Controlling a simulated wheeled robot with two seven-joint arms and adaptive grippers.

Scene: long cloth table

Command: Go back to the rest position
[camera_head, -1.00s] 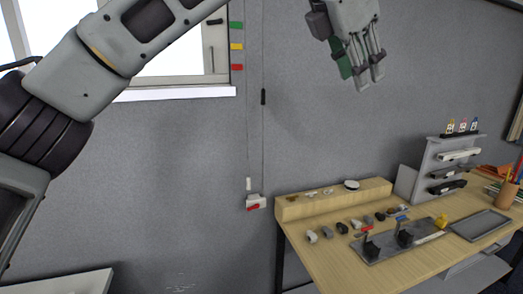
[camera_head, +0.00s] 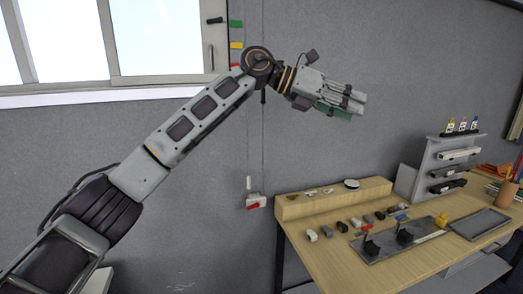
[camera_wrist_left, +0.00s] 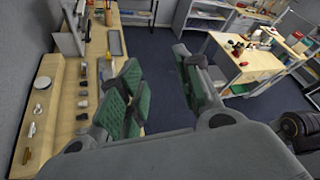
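My left gripper (camera_head: 359,104) is raised in front of the grey wall, up and left of the wooden bench, with its fingers toward the right. In the left wrist view its two green-padded fingers (camera_wrist_left: 160,88) stand apart with nothing between them, so it is open and empty. My left arm reaches from the lower left up to a bent wrist. My right gripper is in neither view. The wooden bench (camera_head: 335,272) carries a row of small grey and dark parts (camera_head: 345,227) and a grey plate (camera_head: 425,240) with black stands.
A window (camera_head: 160,40) is behind the arm at upper left. A wall box with a red switch (camera_head: 256,201) hangs left of the bench. A rack (camera_head: 432,158) and an empty tray (camera_head: 478,224) are at right. The wrist view shows another cluttered table (camera_wrist_left: 228,70) across open floor.

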